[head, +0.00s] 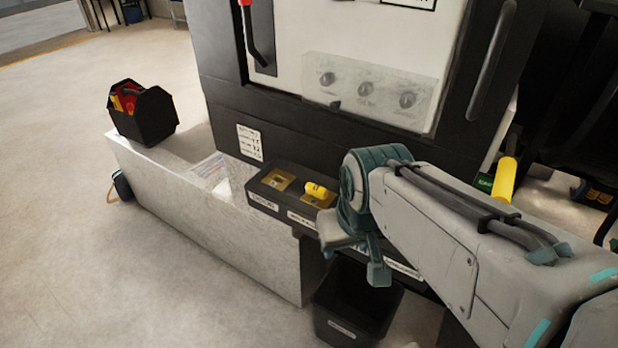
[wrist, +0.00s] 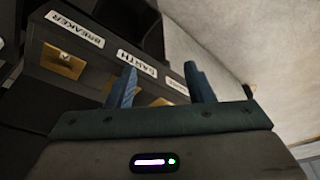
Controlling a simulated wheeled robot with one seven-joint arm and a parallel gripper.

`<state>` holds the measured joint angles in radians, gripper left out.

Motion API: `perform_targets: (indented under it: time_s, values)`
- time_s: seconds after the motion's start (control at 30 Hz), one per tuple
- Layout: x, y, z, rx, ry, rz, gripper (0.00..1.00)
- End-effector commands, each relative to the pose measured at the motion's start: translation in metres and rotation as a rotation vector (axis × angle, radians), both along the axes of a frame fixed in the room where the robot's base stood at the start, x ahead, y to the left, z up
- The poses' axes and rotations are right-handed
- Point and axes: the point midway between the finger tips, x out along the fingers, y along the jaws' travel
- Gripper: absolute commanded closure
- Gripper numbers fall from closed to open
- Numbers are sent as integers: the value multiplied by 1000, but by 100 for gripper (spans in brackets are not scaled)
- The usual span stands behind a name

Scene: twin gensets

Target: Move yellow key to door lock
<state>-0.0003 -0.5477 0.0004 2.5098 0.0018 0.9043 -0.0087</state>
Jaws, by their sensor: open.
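The yellow key (head: 318,190) sits upright at a brass plate in the black lock box (head: 262,200), beside an empty brass plate to its left. My gripper (head: 360,258) is open and empty, just right of and in front of the key, not touching it. In the wrist view, my open gripper (wrist: 160,85) has its two fingers apart before the box. The labels there read BREAKER (wrist: 75,29) and EARTH (wrist: 137,62). A third label (wrist: 178,87) is partly hidden by a finger. The key is not visible there. I cannot make out the door lock; my arm covers the box's right part.
A black toolbox (head: 142,112) stands on the left end of the grey plinth (head: 220,225). A black bin (head: 350,305) stands on the floor below my gripper. A yellow cylinder (head: 505,180) is behind my arm.

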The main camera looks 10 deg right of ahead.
Motion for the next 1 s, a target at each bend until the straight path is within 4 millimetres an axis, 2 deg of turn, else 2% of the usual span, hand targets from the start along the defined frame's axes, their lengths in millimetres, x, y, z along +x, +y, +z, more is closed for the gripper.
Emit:
perform_targets:
  time_s: [0.37,0.43,0.57,0.67,1.0]
  values:
    - [0,0,0,0,0,0,52]
    - [1,0,0,0,1,-3,33]
    - [13,0,2,-4,8,-53,33]
    - [36,0,5,-14,17,-150,33]
    - [147,8,3,-39,-20,-597,33]
